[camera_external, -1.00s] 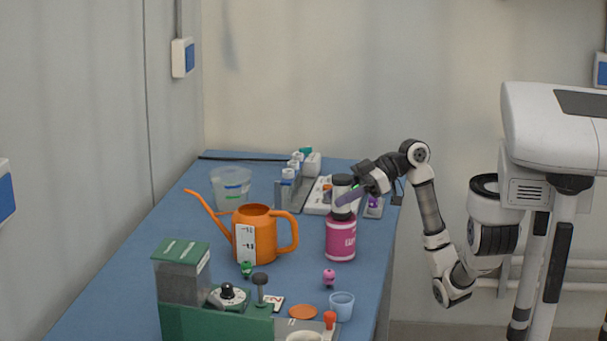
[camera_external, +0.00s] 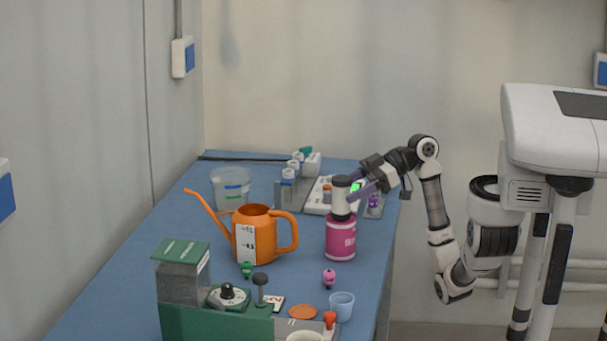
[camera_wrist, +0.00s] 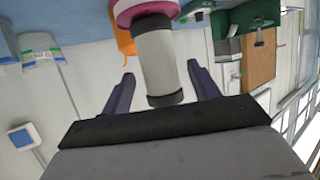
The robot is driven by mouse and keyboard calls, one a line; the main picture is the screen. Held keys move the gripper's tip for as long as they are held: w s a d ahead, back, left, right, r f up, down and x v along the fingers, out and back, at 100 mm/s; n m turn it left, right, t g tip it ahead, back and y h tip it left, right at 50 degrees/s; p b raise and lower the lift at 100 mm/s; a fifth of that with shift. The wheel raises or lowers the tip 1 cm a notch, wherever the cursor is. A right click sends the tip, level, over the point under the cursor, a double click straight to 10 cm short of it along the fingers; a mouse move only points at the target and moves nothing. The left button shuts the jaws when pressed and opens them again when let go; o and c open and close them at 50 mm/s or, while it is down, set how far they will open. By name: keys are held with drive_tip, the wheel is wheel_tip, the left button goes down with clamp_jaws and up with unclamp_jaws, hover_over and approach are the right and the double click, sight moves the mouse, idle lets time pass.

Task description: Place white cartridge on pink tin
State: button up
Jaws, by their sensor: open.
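The white cartridge (camera_external: 341,199), a white cylinder with dark ends, stands upright on top of the pink tin (camera_external: 341,238). In the wrist view, which is upside down, the cartridge (camera_wrist: 157,60) rests with one dark end on the tin (camera_wrist: 130,10). My gripper (camera_external: 357,190) is open at the right of the cartridge in the outside view. In the wrist view, my gripper's (camera_wrist: 160,72) two purple fingers are spread on either side of the cartridge, with visible gaps. The tin stands on the blue table.
An orange watering can (camera_external: 255,235) stands left of the tin. A small pink figure (camera_external: 329,279) and a blue cup (camera_external: 342,306) are in front. A rack with several vials (camera_external: 289,187) and a clear tub (camera_external: 230,186) stand behind. A green-lidded box (camera_external: 183,275) is at the front left.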

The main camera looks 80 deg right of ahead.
drive_tip(key=b+v, duration=0.1)
drive_tip(key=v, duration=0.8)
drive_tip(key=shift+s, duration=0.2)
